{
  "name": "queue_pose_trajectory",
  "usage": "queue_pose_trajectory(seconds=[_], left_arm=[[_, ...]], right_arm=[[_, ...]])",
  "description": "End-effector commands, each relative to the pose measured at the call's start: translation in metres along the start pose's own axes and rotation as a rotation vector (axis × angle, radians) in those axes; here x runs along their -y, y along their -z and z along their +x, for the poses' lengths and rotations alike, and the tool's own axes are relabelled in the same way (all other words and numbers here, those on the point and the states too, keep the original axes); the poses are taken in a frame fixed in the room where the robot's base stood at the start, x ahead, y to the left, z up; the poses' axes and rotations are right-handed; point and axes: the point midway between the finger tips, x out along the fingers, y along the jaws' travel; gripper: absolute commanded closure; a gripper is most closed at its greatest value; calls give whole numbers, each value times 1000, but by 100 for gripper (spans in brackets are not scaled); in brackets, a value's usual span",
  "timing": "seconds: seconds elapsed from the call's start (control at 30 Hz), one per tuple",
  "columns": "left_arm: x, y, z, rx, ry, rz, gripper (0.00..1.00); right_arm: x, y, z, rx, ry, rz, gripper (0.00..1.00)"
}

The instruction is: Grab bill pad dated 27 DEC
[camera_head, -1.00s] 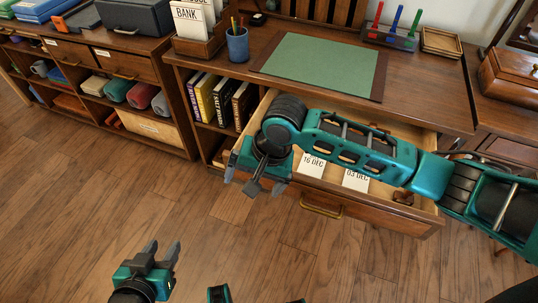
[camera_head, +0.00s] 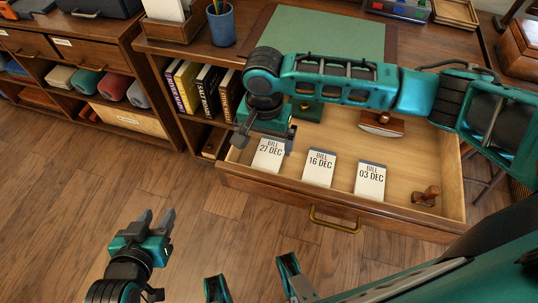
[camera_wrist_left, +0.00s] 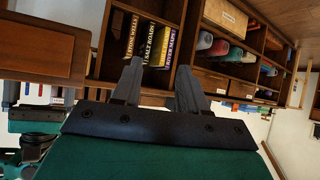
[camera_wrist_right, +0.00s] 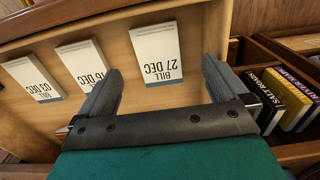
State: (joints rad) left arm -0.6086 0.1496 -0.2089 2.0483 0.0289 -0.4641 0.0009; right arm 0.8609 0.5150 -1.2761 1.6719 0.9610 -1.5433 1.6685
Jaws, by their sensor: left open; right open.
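The bill pad dated 27 DEC (camera_head: 268,157) lies in the open drawer at its left end. It is white with a dark blue top strip and also shows in the right wrist view (camera_wrist_right: 156,50). The 16 DEC pad (camera_head: 319,170) and the 03 DEC pad (camera_head: 370,182) lie to its right. My right gripper (camera_head: 264,144) is open over the far edge of the 27 DEC pad. In the right wrist view the pad shows between the open fingers (camera_wrist_right: 161,69), which hold nothing. My left gripper (camera_head: 156,216) is open and empty above the floor, away from the drawer.
The drawer front (camera_head: 330,208) has a brass handle. A wooden stamp (camera_head: 426,196) and a blotter (camera_head: 381,124) lie in the drawer. The desk top with a green mat (camera_head: 320,35) is above and behind. Books (camera_head: 205,88) stand on the shelf to the left.

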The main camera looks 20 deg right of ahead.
Motion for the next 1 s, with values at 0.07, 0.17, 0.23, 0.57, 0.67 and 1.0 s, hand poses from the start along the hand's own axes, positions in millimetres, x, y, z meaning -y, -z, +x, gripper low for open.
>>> queue_pose_trajectory(seconds=[0.07,0.17,0.23,0.57,0.67,1.0], left_arm=[[-3,0,2,-1,-6,-1,57],[-3,4,2,-10,-8,-1,57],[-3,6,4,-20,-8,0,57],[-1,-2,16,-31,-7,2,57],[-1,-3,16,-30,-7,2,57],[-1,-6,15,-23,-7,1,57]], right_arm=[[0,0,11,0,1,0,0],[0,0,16,-1,1,-1,0],[-1,0,22,-1,0,-1,0],[-5,0,66,-1,1,-2,0],[-5,0,68,-1,2,-2,0],[-5,0,67,-1,2,-2,15]])
